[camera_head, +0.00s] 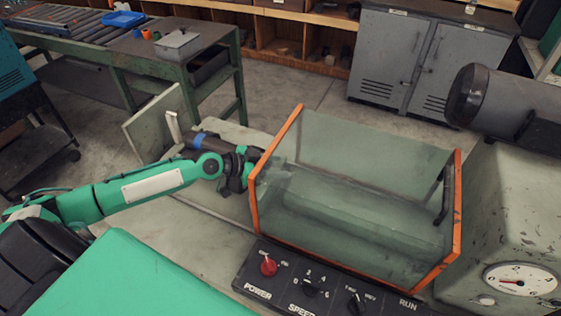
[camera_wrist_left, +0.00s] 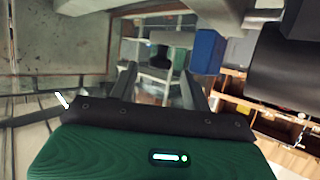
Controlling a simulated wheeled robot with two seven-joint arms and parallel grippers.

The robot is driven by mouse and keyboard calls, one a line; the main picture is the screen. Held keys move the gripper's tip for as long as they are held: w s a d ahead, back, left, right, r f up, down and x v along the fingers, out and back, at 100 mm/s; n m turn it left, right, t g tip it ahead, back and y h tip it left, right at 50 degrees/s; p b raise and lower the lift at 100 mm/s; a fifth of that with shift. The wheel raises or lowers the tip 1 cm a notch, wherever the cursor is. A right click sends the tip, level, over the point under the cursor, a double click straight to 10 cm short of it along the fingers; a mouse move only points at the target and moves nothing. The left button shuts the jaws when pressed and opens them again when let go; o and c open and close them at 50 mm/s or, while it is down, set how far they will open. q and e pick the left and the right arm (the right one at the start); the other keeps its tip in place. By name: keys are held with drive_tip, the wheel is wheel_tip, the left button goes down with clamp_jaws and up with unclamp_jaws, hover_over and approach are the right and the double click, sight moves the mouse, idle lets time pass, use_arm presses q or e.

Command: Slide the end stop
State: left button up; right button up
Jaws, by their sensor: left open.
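My left gripper (camera_head: 246,163) is at the left end of the machine's guard, close to its orange frame; its fingers are small and dark there. In the left wrist view the two fingers (camera_wrist_left: 157,82) stand apart with nothing seen between them. A dark cylindrical part with a blue band (camera_head: 205,142) lies just behind my left wrist, beside a pale upright lever (camera_head: 173,128). I cannot tell which part is the end stop; it may be partly hidden by my arm. My right gripper is not in view.
The clear guard with orange edges (camera_head: 262,200) covers the machine bed's middle. A control panel (camera_head: 325,283) with knobs lies in front. A grey housing with a gauge (camera_head: 520,279) stands at right. A green workbench (camera_head: 180,62) and grey cabinet (camera_head: 400,60) stand behind, across open floor.

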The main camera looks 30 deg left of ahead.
use_arm(q)
drive_tip(key=shift+x, duration=1.05)
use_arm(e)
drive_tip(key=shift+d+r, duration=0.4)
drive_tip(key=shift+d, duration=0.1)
use_arm(q)
drive_tip(key=shift+c, duration=0.2)
